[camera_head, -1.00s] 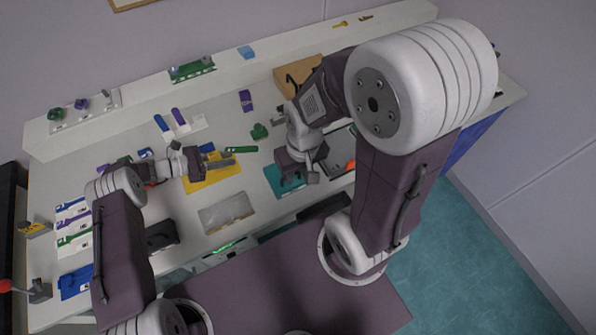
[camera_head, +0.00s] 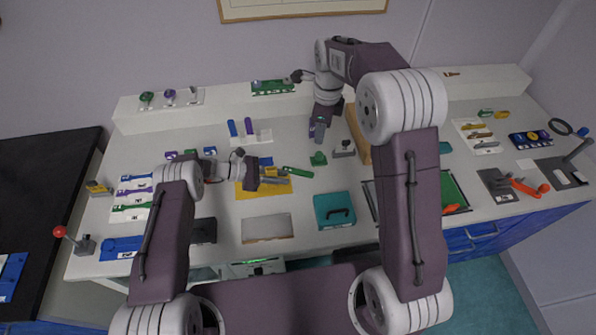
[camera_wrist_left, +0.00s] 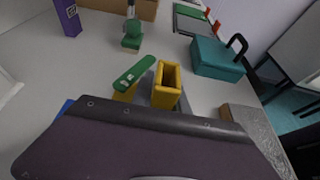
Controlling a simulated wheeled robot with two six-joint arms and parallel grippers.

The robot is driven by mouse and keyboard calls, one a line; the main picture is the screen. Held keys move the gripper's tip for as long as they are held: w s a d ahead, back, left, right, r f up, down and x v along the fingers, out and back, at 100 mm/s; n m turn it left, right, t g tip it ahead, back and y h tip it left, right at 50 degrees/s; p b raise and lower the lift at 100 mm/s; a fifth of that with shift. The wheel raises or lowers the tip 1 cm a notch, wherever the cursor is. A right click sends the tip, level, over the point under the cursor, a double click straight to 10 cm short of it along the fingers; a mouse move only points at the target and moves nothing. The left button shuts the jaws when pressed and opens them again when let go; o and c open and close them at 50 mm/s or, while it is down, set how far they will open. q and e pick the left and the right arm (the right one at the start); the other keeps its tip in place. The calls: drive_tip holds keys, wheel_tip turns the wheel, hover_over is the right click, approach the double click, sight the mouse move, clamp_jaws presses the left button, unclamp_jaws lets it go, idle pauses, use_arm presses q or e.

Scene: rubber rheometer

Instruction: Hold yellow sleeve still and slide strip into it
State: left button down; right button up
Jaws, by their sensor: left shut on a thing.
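The yellow sleeve (camera_wrist_left: 166,88) shows in the left wrist view as a hollow rectangular tube with its open end facing up in the picture. My left gripper (camera_head: 274,175) is shut on it above the yellow mat (camera_head: 250,193); the gripper's body hides the sleeve's lower part in the wrist view. A green strip (camera_head: 297,173) lies just right of the left gripper in the head view, and beside the sleeve in the wrist view (camera_wrist_left: 134,76). My right gripper (camera_head: 320,128) points down beside a purple block (camera_head: 312,126); its fingers are too small to read.
A teal case (camera_head: 334,210) with a black handle stands at front centre. A small green piece (camera_head: 318,159) and a cardboard box (camera_head: 358,133) lie behind it. A grey plate (camera_head: 266,228) lies in front of the mat.

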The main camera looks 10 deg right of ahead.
drive_tip(key=w+a+f, duration=0.2)
drive_tip(key=w+f, duration=0.3)
drive_tip(key=g, duration=0.1)
hover_over(305, 173)
wheel_tip(305, 173, down, 7)
wheel_tip(305, 173, down, 11)
drive_tip(key=shift+s, duration=0.1)
drive_tip(key=shift+f, duration=0.1)
clamp_jaws()
